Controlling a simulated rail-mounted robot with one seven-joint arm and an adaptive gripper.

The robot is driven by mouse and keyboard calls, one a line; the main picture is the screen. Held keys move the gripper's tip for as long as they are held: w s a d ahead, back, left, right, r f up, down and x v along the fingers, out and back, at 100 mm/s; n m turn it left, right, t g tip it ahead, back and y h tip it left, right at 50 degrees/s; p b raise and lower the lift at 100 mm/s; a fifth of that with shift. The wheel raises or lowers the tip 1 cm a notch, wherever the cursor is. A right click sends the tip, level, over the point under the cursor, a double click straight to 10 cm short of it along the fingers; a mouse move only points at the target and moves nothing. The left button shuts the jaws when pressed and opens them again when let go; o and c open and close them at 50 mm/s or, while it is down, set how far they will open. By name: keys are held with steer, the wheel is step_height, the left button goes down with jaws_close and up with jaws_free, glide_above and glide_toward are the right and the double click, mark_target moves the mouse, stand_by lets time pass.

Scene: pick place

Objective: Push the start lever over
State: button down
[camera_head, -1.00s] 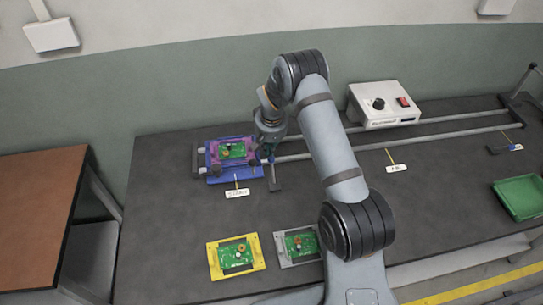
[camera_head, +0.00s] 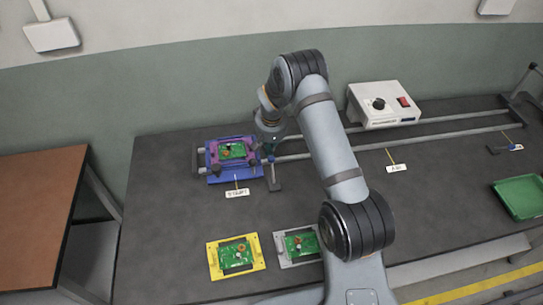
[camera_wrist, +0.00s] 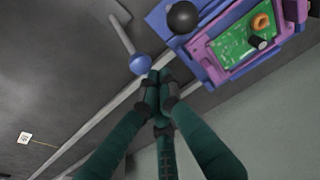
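The start lever is a thin grey rod with a blue ball knob (camera_wrist: 140,64) in the wrist view. In the head view the small blue knob (camera_head: 271,159) shows beside the blue carriage (camera_head: 221,179), at its right, near the front rail. My gripper (camera_head: 268,149) hangs over the rail just behind the knob, its fingertips partly hidden. In the wrist view my gripper (camera_wrist: 160,80) has its dark green fingers drawn together, with nothing seen between them. The tips are close beside the blue knob; I cannot tell whether they touch it.
The blue carriage holds a purple frame (camera_wrist: 203,52) with a green circuit board; a black ball (camera_wrist: 183,17) is close by. Two rails run right, past a white control box (camera_head: 385,104). Yellow (camera_head: 216,262) and grey (camera_head: 283,254) board holders stand in front. A green bin (camera_head: 520,197) is far right.

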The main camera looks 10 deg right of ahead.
mark_target(272, 167)
steer(key=shift+f+b, duration=0.6)
steer(key=shift+s+f+b, duration=0.2)
steer(key=shift+s+b, duration=0.35)
steer(key=shift+s, duration=1.15)
steer(key=shift+s+a+r+b, duration=0.1)
steer(key=shift+s+b, duration=0.35)
steer(key=shift+s, duration=0.35)
steer(key=shift+s+a+r+b, duration=0.1)
steer(key=shift+s+b, duration=0.35)
steer(key=shift+s, duration=0.3)
step_height(272, 167, up, 8)
steer(key=w+p, duration=0.1)
steer(key=p, duration=0.4)
steer(key=shift+p, duration=0.4)
steer(key=shift+f, duration=0.1)
steer(key=f+b, duration=0.4)
steer(key=f, duration=0.1)
steer(key=s+f+b, duration=0.1)
steer(key=f+b, duration=0.1)
steer(key=f, duration=0.1)
steer(key=shift+w+r+p, duration=0.15)
steer(key=shift+w+p, duration=0.25)
steer(key=shift+w, duration=0.05)
